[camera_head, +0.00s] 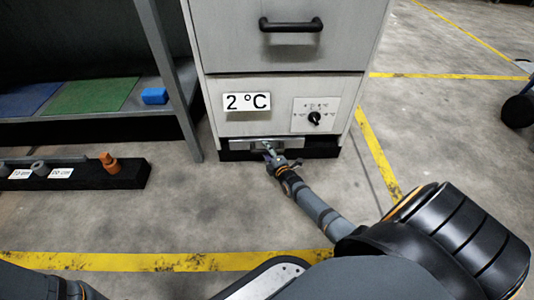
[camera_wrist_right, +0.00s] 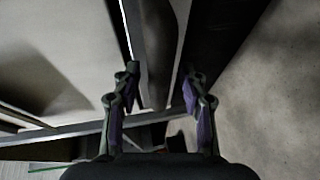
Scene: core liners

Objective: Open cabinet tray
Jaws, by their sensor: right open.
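The grey cabinet (camera_head: 230,60) stands upright at the centre of the head view. At its foot, below the "2 °C" label (camera_head: 246,102), is a narrow metallic tray front (camera_head: 292,144), which looks closed. My right gripper (camera_head: 270,151) is at this tray front, reaching in from the lower right. In the right wrist view my right gripper (camera_wrist_right: 161,74) is open. A pale upright edge and a dark strip show between and beyond its fingers. I cannot tell whether the fingers touch the tray. My left gripper is not in view.
A black drawer handle (camera_head: 291,25) and a dial (camera_head: 315,118) are on the cabinet front. A shelf with a green mat (camera_head: 93,98) and a blue block (camera_head: 154,96) stands left. A black rack (camera_head: 85,180) lies lower left.

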